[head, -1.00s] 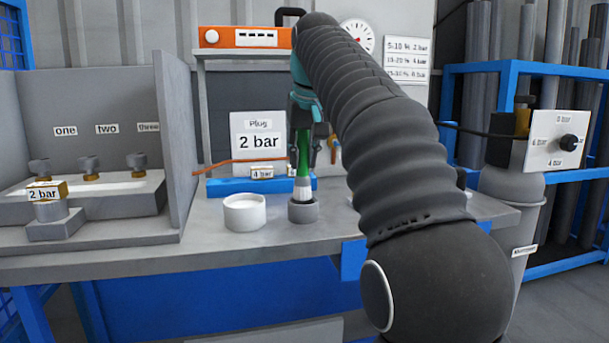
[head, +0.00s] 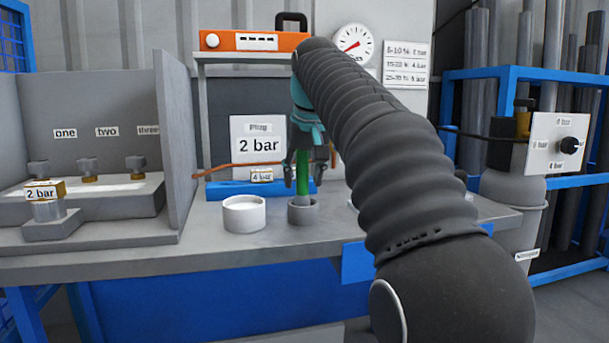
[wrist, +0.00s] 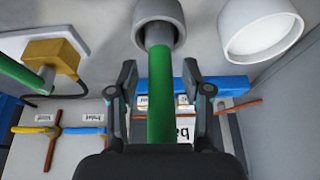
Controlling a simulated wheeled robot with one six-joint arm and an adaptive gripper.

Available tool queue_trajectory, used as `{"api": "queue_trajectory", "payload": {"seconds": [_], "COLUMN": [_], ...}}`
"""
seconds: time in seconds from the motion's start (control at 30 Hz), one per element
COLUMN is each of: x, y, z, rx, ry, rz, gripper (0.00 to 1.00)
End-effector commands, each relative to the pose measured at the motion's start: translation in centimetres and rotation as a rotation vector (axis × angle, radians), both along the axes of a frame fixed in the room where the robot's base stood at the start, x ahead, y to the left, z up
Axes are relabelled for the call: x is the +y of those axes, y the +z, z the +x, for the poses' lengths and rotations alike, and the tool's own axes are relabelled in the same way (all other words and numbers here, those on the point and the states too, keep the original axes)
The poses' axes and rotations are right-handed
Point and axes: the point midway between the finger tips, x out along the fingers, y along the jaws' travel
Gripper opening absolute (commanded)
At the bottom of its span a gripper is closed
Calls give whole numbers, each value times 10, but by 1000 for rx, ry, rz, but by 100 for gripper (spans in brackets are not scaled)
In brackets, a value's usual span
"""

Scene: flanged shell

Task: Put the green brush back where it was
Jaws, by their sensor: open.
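The green brush (head: 303,172) stands upright with its lower end in a grey cup (head: 302,212) on the bench. My gripper (head: 304,180) points down around the brush handle with its fingers spread. In the wrist view the green handle (wrist: 160,95) runs between the two open fingers (wrist: 159,78), with a visible gap on each side. Its lower end goes into the grey cup (wrist: 158,15). The bristles are hidden in the cup, and the handle's top is hidden by my gripper.
A white round tub (head: 244,213) stands just left of the cup. A blue bar (head: 230,188) and a "2 bar" sign (head: 258,145) are behind. A grey partition (head: 175,145) rises at the left. The wrist view shows a yellow block (wrist: 52,58) and another green rod (wrist: 18,72).

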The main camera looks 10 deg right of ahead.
Motion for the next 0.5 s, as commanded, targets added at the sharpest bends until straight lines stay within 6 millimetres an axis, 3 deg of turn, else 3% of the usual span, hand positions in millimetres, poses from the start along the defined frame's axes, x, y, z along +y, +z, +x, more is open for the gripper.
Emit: {"api": "queue_trajectory", "payload": {"seconds": [0.23, 0.5], "x": [0, 0], "y": [19, 70], "z": [-6, -26], "rx": [-2, -3], "ry": [0, 0], "rz": [0, 0], "gripper": [49, 49]}}
